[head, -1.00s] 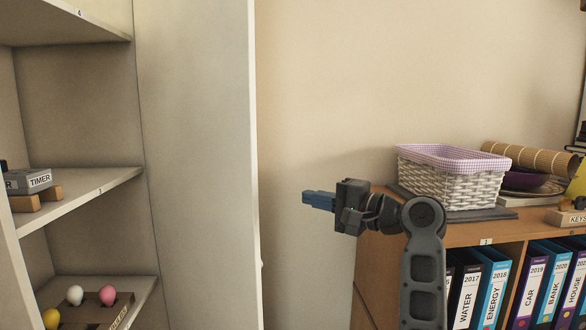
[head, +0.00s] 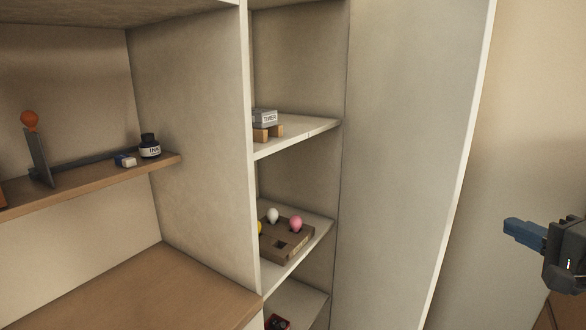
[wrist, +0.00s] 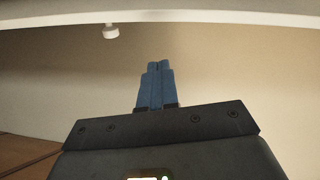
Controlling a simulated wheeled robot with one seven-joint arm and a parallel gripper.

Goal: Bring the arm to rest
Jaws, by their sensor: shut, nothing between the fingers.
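My gripper (head: 522,235) is at the right edge of the head view, its blue fingers pointing left toward the edge of the pale cabinet side panel (head: 410,160). It holds nothing. In the wrist view the two blue fingers (wrist: 158,68) lie together, shut, against a plain beige wall. I see no contact between the fingers and anything around them. Most of my arm is outside the head view.
Left are shelves with a timer box (head: 264,118), a wooden holder with coloured balls (head: 287,240), an ink bottle (head: 149,147) and a wooden desk surface (head: 150,295). A white edge with a small round knob (wrist: 111,31) crosses the top of the wrist view.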

